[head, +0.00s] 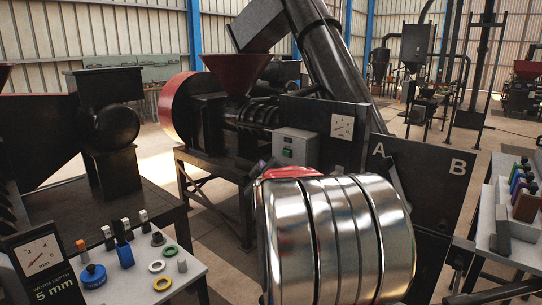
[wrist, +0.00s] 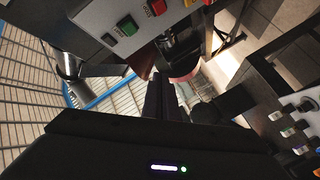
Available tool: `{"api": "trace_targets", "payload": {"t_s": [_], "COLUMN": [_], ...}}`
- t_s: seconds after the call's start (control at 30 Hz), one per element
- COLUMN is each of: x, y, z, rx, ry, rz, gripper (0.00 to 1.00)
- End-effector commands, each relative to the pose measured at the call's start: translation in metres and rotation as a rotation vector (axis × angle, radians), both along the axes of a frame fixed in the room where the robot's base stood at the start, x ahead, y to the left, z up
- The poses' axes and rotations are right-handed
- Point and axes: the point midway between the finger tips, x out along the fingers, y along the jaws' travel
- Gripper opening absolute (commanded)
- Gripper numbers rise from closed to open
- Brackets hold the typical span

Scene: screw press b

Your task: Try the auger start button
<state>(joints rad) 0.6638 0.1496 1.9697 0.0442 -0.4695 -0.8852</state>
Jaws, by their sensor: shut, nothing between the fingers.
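A grey control box (head: 296,147) is mounted on the dark press, below and left of a white dial plate. A green button (head: 287,153) shows on its front. In the wrist view the box (wrist: 100,14) is at the top, tilted, with the green button (wrist: 127,26) and a red button (wrist: 157,7) beside it. In the head view my arm hides most of the gripper.
A red hopper (head: 236,70) sits above the press, and a slanting dark tube rises behind it. A table (head: 203,268) with small parts is at left; another with coloured blocks (head: 525,195) is at right.

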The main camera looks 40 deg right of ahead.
Motion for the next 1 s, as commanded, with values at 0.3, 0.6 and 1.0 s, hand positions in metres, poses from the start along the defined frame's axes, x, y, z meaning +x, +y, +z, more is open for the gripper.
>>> {"api": "trace_targets", "payload": {"t_s": [0.3,0.6,1.0], "x": [-0.001,0.0,0.003], "y": [-0.005,-0.013,-0.053], "z": [0.001,0.001,0.0], "rx": [-0.013,-0.012,-0.011], "ry": [-0.002,-0.003,-0.002], "rz": [-0.005,-0.006,-0.007], "gripper": [0.0,0.0,0.0]}}
